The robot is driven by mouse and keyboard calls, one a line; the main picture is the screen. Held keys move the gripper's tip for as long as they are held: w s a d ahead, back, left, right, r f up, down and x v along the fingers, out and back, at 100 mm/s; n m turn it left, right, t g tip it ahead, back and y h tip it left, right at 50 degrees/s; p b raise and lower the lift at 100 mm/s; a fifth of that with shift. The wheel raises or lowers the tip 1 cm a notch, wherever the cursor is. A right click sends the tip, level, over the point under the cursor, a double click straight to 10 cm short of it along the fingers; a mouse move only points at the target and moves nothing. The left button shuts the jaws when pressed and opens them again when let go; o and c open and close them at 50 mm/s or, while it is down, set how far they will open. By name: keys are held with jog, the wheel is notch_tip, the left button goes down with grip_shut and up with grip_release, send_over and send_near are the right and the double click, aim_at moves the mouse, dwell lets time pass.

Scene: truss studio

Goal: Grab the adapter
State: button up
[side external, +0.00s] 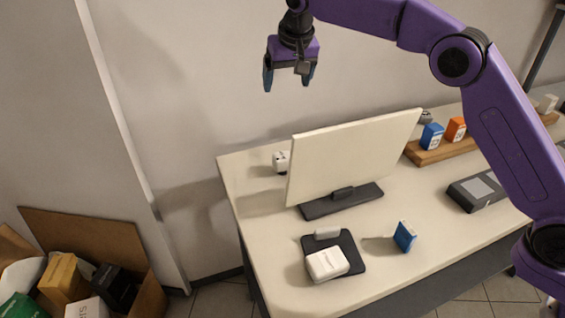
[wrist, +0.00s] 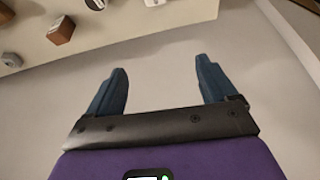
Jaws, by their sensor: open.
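My gripper (side external: 289,80) is open and empty, high above the table's back left part near the wall. In the wrist view, its two blue fingers (wrist: 160,80) are spread with only a pale surface between them. A white block with dark lettering (side external: 327,263) lies on a dark pad (side external: 349,245) at the front of the table; I cannot tell whether it is the adapter. A smaller white object (side external: 281,161) stands at the back left, partly hidden by the monitor. My gripper touches none of these.
A cream monitor (side external: 354,154) stands mid-table. A blue box (side external: 404,236) is at the front; a wooden rack (side external: 437,153) holds boxes. A dark device (side external: 476,191) lies right. The wrist view shows a brown box (wrist: 61,30).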

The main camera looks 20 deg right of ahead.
send_near(283, 156)
notch_tip(283, 156, down, 2)
jog(key=shift+w+x, duration=0.15)
jog(key=shift+x, duration=1.9)
jog(key=shift+w+x, duration=0.1)
jog(key=shift+x, duration=1.95)
jog(key=shift+r, duration=0.15)
jog(key=shift+c, duration=0.3)
jog(key=c, duration=1.1)
jog(key=shift+o, duration=0.2)
